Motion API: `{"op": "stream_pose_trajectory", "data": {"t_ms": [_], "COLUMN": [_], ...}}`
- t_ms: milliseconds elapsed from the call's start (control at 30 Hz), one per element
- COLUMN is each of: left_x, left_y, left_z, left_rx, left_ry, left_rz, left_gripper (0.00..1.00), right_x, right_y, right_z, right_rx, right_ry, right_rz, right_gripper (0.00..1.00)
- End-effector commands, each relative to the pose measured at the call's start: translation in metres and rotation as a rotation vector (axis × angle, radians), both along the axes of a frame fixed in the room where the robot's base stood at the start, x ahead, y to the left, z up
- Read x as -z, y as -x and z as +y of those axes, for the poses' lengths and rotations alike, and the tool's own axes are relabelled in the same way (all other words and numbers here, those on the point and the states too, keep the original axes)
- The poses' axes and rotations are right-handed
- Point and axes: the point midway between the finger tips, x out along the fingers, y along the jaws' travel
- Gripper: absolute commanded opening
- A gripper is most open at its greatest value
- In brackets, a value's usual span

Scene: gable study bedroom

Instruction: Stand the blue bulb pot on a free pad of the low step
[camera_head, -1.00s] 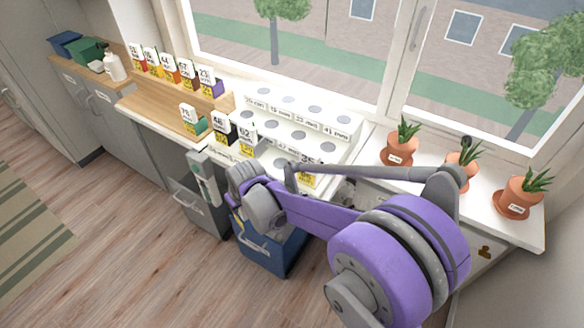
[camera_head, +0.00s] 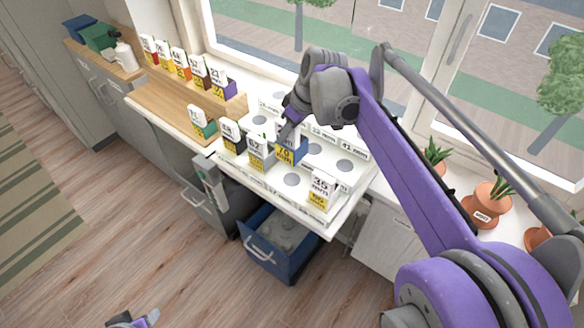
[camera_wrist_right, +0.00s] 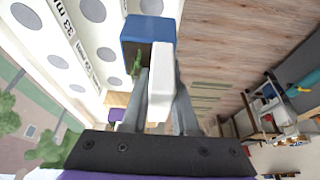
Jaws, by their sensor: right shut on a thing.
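The blue bulb pot (camera_head: 301,149), with a white-and-yellow label, is in my right gripper (camera_head: 289,131). It looks roughly upright over the white stepped stand (camera_head: 326,226); I cannot tell whether it touches it. In the right wrist view the blue pot (camera_wrist_right: 148,28) is beyond the fingers (camera_wrist_right: 165,100), which are shut on its white tag (camera_wrist_right: 160,80). The low step holds a yellow-labelled pot (camera_head: 258,153), another beside it (camera_head: 231,136), and one at the right end (camera_head: 320,190). Between them a grey pad (camera_head: 292,180) is free. My left gripper (camera_head: 133,320) barely shows at the bottom edge.
A wooden shelf (camera_head: 150,88) at the left holds several labelled pots and a green one (camera_head: 201,122). An open blue drawer (camera_head: 270,255) juts out below the stand. Potted plants (camera_head: 484,208) stand on the sill at the right. Higher pads (camera_head: 344,165) are bare.

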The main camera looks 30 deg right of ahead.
Motion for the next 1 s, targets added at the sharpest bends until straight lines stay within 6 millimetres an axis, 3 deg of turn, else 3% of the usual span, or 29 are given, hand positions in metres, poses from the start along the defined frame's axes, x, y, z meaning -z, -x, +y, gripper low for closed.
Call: {"op": "stream_pose_trajectory", "data": {"t_ms": [33, 100, 400, 800, 1000], "left_x": [0.012, 0.016, 0.02, 0.024, 0.024], "left_y": [0.005, 0.007, 0.008, 0.01, 0.01], "left_z": [0.0, 0.0, 0.0, 0.0, 0.0], "left_rx": [0.0, 0.0, 0.0, 0.0, 0.0], "left_ry": [0.0, 0.0, 0.0, 0.0, 0.0], "left_rz": [0.009, 0.013, 0.016, 0.018, 0.019], "left_gripper": [0.5, 0.5, 0.5, 0.5, 0.5], "right_x": [0.015, 0.023, 0.069, 0.118, 0.124], "right_y": [0.002, 0.001, -0.001, 0.0, 0.0], "right_z": [0.0, 0.0, 0.0, 0.0, 0.0], "right_rx": [-0.001, 0.0, 0.0, 0.0, 0.001], "right_ry": [0.0, 0.0, 0.0, 0.0, 0.001], "right_rz": [0.004, 0.002, -0.002, -0.002, -0.003], "right_gripper": [0.0, 0.0, 0.0, 0.0, 0.0]}}
